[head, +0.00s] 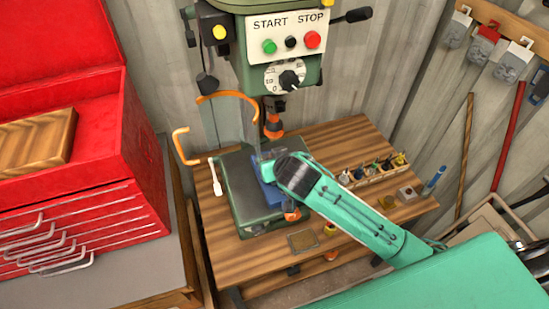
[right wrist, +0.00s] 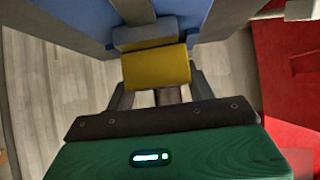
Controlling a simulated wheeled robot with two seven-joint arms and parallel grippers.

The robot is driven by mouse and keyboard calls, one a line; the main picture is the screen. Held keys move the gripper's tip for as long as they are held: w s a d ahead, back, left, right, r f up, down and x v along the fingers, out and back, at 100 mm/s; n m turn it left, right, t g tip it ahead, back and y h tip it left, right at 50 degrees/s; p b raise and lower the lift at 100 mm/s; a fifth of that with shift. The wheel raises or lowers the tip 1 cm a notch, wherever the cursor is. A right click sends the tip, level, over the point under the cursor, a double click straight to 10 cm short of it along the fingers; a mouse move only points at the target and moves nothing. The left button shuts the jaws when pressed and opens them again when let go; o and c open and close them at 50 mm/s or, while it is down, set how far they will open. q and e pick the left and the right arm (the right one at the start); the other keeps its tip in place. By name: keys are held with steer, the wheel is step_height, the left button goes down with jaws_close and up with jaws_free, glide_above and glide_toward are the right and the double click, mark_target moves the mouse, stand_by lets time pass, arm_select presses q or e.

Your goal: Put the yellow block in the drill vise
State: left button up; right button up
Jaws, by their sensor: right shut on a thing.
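The yellow block (right wrist: 156,68) shows in the right wrist view between the two fingers of my right gripper (right wrist: 160,88), which is shut on it. The blue drill vise (right wrist: 72,22) is just beyond the block, with a blue-grey jaw part (right wrist: 145,33) right behind it. I cannot tell whether the block touches the vise. In the head view the vise (head: 265,192) sits on the green drill base (head: 247,210), partly hidden by my right arm; my right gripper (head: 268,164) is over it, and the block is hidden. My left gripper is not in view.
The drill chuck (head: 273,126) hangs close above my right gripper. An orange-edged clear guard (head: 228,110) is at its left. A red toolbox (head: 80,200) stands left.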

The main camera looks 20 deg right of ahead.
steer(key=shift+w, duration=0.1)
steer(key=shift+f, duration=0.15)
steer(key=o, duration=1.6)
steer(key=shift+f, duration=0.1)
steer(key=shift+o, duration=0.2)
steer(key=shift+d+r, duration=0.1)
steer(key=shift+r, duration=0.3)
steer(key=shift+s+r, duration=0.2)
steer(key=shift+r, duration=0.15)
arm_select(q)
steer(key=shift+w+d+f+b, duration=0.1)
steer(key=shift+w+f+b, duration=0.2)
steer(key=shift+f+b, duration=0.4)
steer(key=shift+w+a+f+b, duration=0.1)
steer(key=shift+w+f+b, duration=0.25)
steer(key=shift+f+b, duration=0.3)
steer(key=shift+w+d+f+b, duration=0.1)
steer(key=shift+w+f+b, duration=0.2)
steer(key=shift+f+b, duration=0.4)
arm_select(e)
steer(key=v, duration=1.1)
steer(key=shift+s+r, duration=0.2)
steer(key=shift+s, duration=0.1)
